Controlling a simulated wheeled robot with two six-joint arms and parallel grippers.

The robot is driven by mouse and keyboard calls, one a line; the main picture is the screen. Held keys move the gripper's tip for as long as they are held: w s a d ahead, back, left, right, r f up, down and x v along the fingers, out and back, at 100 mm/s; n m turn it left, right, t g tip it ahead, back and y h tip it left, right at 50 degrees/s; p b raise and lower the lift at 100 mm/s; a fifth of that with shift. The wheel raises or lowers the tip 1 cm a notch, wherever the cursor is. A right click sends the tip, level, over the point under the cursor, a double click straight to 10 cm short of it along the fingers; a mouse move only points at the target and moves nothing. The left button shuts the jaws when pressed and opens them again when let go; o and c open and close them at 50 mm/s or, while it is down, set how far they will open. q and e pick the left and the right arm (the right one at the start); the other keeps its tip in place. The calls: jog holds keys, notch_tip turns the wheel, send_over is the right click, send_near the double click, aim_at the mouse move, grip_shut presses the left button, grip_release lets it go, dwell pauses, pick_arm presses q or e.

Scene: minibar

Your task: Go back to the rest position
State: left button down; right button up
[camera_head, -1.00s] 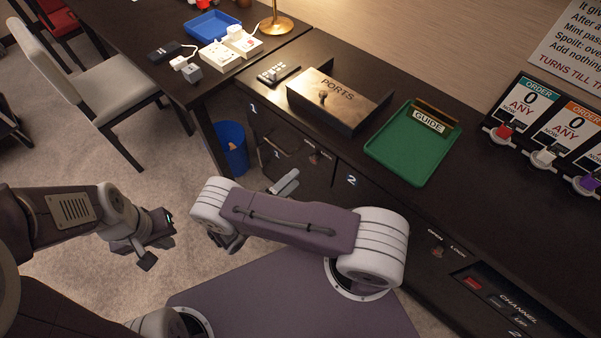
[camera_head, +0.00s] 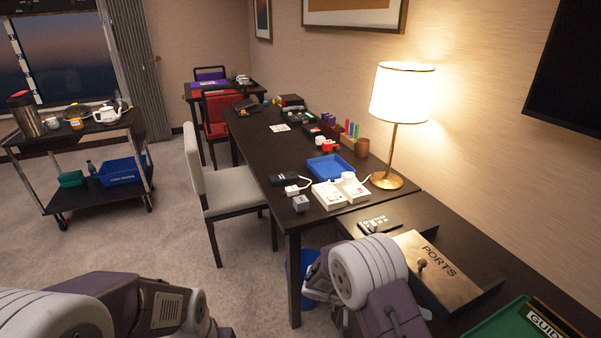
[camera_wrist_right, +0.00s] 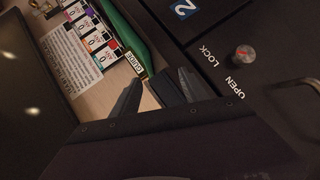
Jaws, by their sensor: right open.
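My right gripper shows in the wrist view (camera_wrist_right: 155,92), with its two dark fingers apart and nothing seen between them. Behind the fingers are the green tray (camera_wrist_right: 135,38) with its GUIDE sign and a dark cabinet front (camera_wrist_right: 215,40) with an OPEN/LOCK knob (camera_wrist_right: 244,54). In the head view my right arm is folded at the lower centre, in front of the counter, and hides its own fingers. My left arm comes in at the lower left; its gripper is not visible.
The counter holds a metal PORTS box (camera_head: 437,270) and the green tray (camera_head: 500,322). A long desk with a lamp (camera_head: 400,100) and blue tray (camera_head: 330,167) runs away behind. A grey chair (camera_head: 232,188) and a trolley (camera_head: 75,150) stand left; carpet between them is clear.

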jog(key=s+r+m+g+y, duration=0.1)
jog(key=s+r+y, duration=0.1)
jog(key=s+y, duration=0.6)
jog(key=s+a+f+n+t+y, duration=0.35)
jog(key=a+y, duration=0.25)
jog(key=a, duration=0.3)
notch_tip(320, 180, up, 16)
jog(key=w+n+p, duration=0.2)
jog(key=p, duration=1.3)
jog(key=shift+f+n+t+p, duration=0.15)
jog(key=shift+n+t+p, duration=0.2)
jog(key=shift+t, duration=0.1)
